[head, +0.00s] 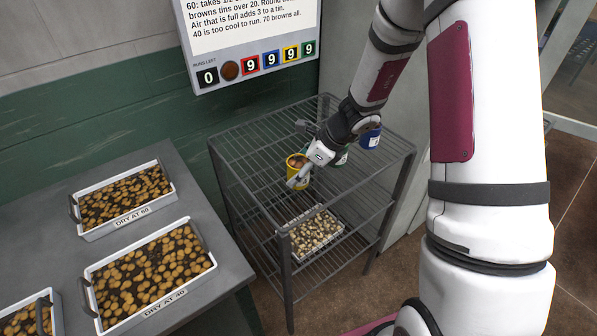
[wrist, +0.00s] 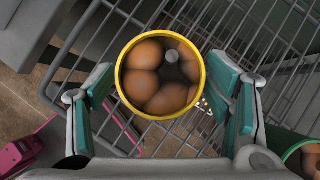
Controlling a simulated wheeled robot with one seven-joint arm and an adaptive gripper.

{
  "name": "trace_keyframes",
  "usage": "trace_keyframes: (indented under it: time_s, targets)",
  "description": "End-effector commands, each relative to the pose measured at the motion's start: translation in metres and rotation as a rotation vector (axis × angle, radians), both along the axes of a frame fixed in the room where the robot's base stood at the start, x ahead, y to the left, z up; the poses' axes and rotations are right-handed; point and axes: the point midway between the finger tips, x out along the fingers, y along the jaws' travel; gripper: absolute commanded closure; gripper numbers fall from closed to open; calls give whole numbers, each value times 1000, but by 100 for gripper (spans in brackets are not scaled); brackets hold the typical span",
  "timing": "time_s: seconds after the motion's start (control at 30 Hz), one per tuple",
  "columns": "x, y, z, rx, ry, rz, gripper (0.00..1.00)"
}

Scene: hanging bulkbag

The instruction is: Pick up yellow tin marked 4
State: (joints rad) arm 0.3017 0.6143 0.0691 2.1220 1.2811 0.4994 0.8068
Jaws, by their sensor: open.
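The yellow tin (head: 296,166) stands on the top shelf of the wire rack; its marking cannot be read from here. In the wrist view the yellow tin (wrist: 122,84) is seen from above, filled with several round brown things around a small grey peg. My gripper (head: 300,178) is at the tin, and in the wrist view my gripper (wrist: 165,100) has its teal-padded fingers on either side of it. The fingers are open, with a gap on the right side and a small gap on the left.
A green tin (head: 341,157) and a blue tin (head: 371,138) stand close on the same wire rack (head: 240,150). A tray of pale pieces (head: 318,231) sits on the lower shelf. Labelled trays (head: 152,312) are on the table at left. A sign (head: 250,40) hangs above.

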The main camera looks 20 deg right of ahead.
Motion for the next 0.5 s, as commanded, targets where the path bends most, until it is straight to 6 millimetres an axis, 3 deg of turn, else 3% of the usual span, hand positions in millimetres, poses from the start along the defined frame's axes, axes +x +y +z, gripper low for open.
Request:
trace_keyframes:
  time_s: [0.33, 0.5]
  targets:
    - [3, 4, -7, 0, 0, 0, 28]
    - [3, 4, -7, 0, 0, 0, 66]
